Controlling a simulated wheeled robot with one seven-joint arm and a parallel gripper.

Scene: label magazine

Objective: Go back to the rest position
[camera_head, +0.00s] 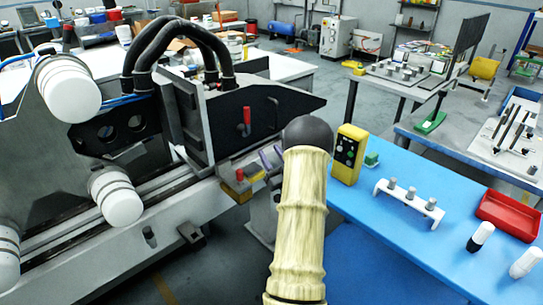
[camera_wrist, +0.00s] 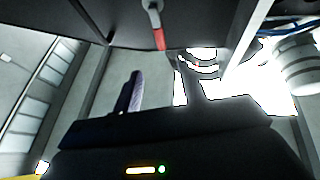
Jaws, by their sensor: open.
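My gripper (camera_head: 270,158) is at the front of the grey and black machine (camera_head: 90,190), partly hidden behind my own cream arm in the head view. In the wrist view my gripper (camera_wrist: 160,72) shows two fingers standing apart with nothing seen between them. A lever with a red handle (camera_head: 246,116) hangs on the machine's dark plate, just above and beyond the fingers. The red handle (camera_wrist: 159,39) also shows in the wrist view near the top middle, apart from the fingertips.
A yellow button box (camera_head: 347,153) stands close right of my arm on a blue table (camera_head: 390,240). The table also holds a white rack (camera_head: 409,200) with grey pegs and a red tray (camera_head: 510,215). White rollers (camera_head: 116,197) jut from the machine at left.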

